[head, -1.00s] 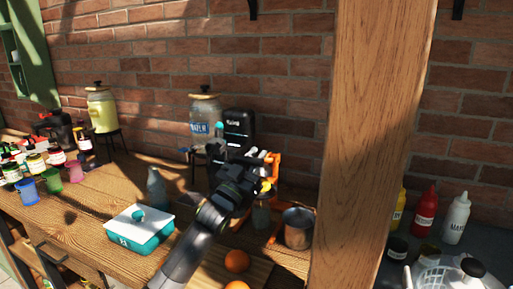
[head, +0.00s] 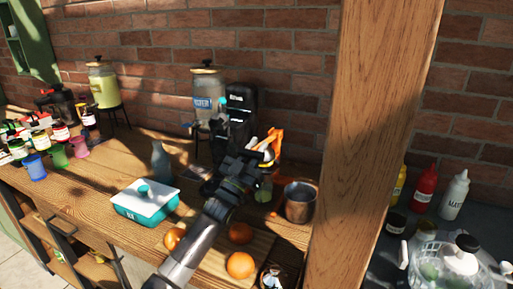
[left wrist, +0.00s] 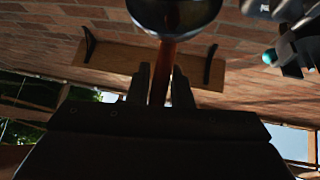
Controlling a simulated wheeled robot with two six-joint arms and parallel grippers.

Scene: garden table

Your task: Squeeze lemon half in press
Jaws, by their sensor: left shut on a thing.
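An orange press (head: 275,141) stands on the wooden table, against the brick wall, partly hidden behind my left gripper (head: 262,150). In the left wrist view my left gripper (left wrist: 160,88) is shut on a narrow reddish-brown bar, which looks like the press handle (left wrist: 163,65). A dark rounded part (left wrist: 174,12) sits at the bar's far end. A small yellow patch shows beside the gripper in the head view; I cannot tell whether it is the lemon half. The inside of the press is hidden. My right gripper is not in view.
A metal pot (head: 300,201) stands right of the press, near a wooden post (head: 378,140). Several oranges (head: 240,265) lie in front. A teal-and-white box (head: 146,202) and a grey bottle (head: 160,161) stand left. A black machine (head: 241,98) stands behind the gripper.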

